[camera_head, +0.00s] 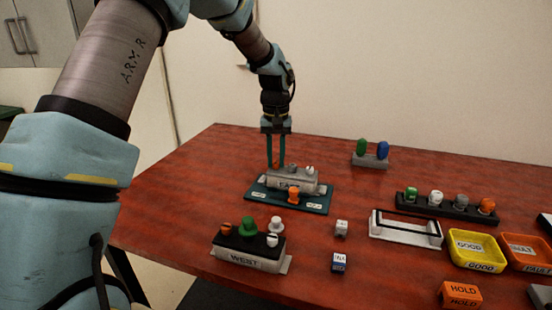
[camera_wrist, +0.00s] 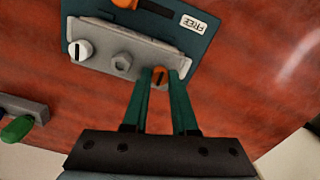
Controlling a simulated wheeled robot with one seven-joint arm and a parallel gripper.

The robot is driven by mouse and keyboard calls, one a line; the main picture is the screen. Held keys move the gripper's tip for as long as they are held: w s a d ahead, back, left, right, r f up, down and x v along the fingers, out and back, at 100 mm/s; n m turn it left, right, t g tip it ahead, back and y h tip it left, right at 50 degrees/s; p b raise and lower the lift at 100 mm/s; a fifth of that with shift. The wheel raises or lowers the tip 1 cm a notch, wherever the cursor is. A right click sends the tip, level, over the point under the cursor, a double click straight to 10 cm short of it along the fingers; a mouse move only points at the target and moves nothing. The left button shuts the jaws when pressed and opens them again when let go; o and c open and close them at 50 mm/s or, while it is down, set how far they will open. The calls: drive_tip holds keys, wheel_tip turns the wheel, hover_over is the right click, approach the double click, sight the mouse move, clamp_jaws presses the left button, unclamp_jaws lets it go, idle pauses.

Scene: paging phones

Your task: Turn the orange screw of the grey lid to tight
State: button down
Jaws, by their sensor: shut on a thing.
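The grey lid (camera_head: 300,187) sits on a dark teal base plate (camera_head: 260,197); it also shows in the wrist view (camera_wrist: 100,62). Three heads stand in a row on its top: a white slotted screw (camera_wrist: 80,50), a grey hex head (camera_wrist: 121,62) and the orange slotted screw (camera_wrist: 158,76). My gripper (camera_head: 276,164) points straight down at the lid's left end. Its two teal fingers are on either side of the orange screw and shut on it, as the wrist view shows (camera_wrist: 161,74). An orange knob (camera_head: 293,196) is at the lid's front side. Whether the orange screw is tight I cannot tell.
A WEST block with coloured knobs (camera_head: 248,258) stands in front. A stand with green and blue pieces (camera_head: 370,161) is behind right. A white frame (camera_head: 405,233), dark rack (camera_head: 446,208) and yellow GOOD tray (camera_head: 477,263) are right. The red table is clear left of the plate.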

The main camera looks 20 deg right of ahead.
drive_tip(key=shift+m, duration=0.3)
drive_tip(key=m+p, duration=0.1)
drive_tip(key=m, duration=0.2)
drive_tip(key=shift+m, duration=0.3)
drive_tip(key=m+p, duration=0.1)
drive_tip(key=m, duration=0.3)
drive_tip(key=shift+m, duration=0.3)
drive_tip(key=m+p, duration=0.2)
drive_tip(key=m, duration=0.2)
drive_tip(key=shift+r+m, duration=0.1)
drive_tip(key=shift+m, duration=0.2)
drive_tip(key=shift+m+p, duration=0.65)
drive_tip(key=shift+m, duration=1.55)
drive_tip(key=c, duration=0.7)
unclamp_jaws()
